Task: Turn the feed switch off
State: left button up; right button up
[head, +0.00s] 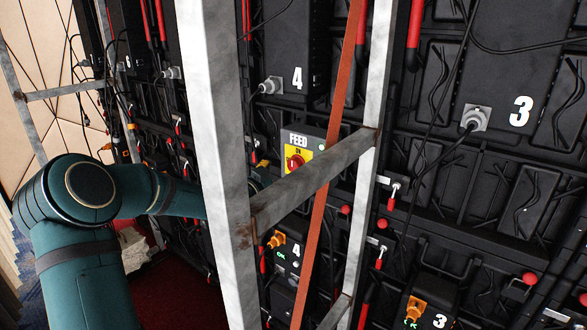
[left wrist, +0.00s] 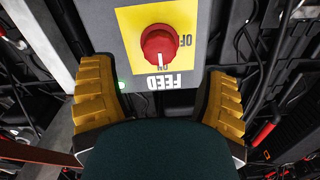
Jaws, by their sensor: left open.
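The feed switch is a red rotary knob (head: 295,163) on a yellow plate, on a grey box marked FEED (head: 299,140). In the left wrist view the knob (left wrist: 159,44) appears upside down, its white pointer at ON; OFF is to its right. A small green light (left wrist: 122,85) glows on the box. My left gripper (left wrist: 158,72) is open, its yellow fingers spread either side of the box's lower part in that view, with nothing between them touching the knob. In the head view my left arm passes behind a white post, which hides most of the gripper. My right gripper is not in view.
A white upright post (head: 218,150) and a grey slanted crossbar (head: 315,178) stand in front of the wall near the box. An orange-brown strap (head: 328,165) runs down beside it. Black panels with cables, plugs and red-handled levers (head: 393,195) fill the wall.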

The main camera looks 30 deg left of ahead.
aim_at(292, 167)
pick_arm(q)
jog(key=w, duration=0.6)
jog(key=shift+w+d, duration=0.25)
